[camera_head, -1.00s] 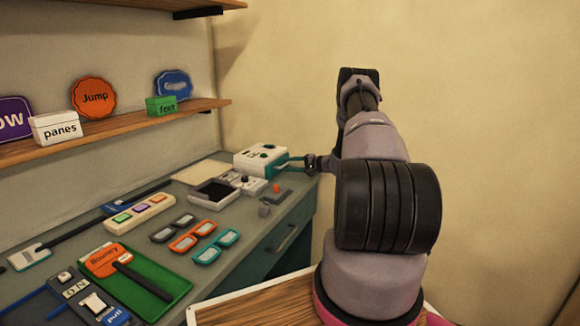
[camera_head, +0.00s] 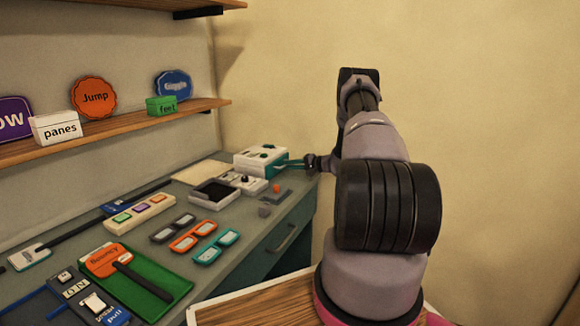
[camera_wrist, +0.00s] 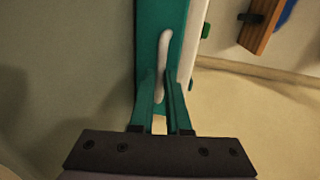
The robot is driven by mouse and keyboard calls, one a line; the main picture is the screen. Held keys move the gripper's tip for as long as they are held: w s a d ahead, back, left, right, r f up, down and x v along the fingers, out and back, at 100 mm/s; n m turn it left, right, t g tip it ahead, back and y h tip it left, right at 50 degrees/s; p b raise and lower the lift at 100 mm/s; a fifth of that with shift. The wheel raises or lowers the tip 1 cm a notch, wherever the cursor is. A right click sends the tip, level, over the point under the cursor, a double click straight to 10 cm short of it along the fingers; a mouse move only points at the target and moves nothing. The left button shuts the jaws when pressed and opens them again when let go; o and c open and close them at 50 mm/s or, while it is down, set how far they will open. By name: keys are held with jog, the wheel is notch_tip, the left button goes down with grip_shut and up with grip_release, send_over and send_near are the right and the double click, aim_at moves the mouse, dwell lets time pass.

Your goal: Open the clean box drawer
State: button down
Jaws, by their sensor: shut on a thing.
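A white box with teal parts (camera_head: 258,156) stands at the far right end of the desk. In the wrist view its teal front (camera_wrist: 172,14) shows with a long white handle (camera_wrist: 164,45), and a strip of white body with a green knob lies to its right. My gripper (camera_head: 288,162) reaches the box from the right. In the wrist view its teal fingers (camera_wrist: 161,88) are shut on the handle, whose near end lies between them. I cannot read a label on this box or tell whether its drawer stands out at all.
A wooden shelf (camera_head: 120,123) with signs and small boxes runs along the left wall. A desk drawer handle (camera_head: 285,240) is below the right edge.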

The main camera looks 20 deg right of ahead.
jog(key=shift+d, duration=0.1)
dwell(0.7)
jog(key=f+v, duration=0.2)
jog(key=v, duration=0.9)
jog(key=shift+s+f, duration=0.2)
jog(key=shift+s, duration=0.05)
jog(key=c, duration=0.9)
grip_release()
jog(key=shift+d, duration=0.1)
jog(key=v, duration=1)
jog(key=shift+s+d, duration=0.15)
jog(key=shift+s, duration=0.15)
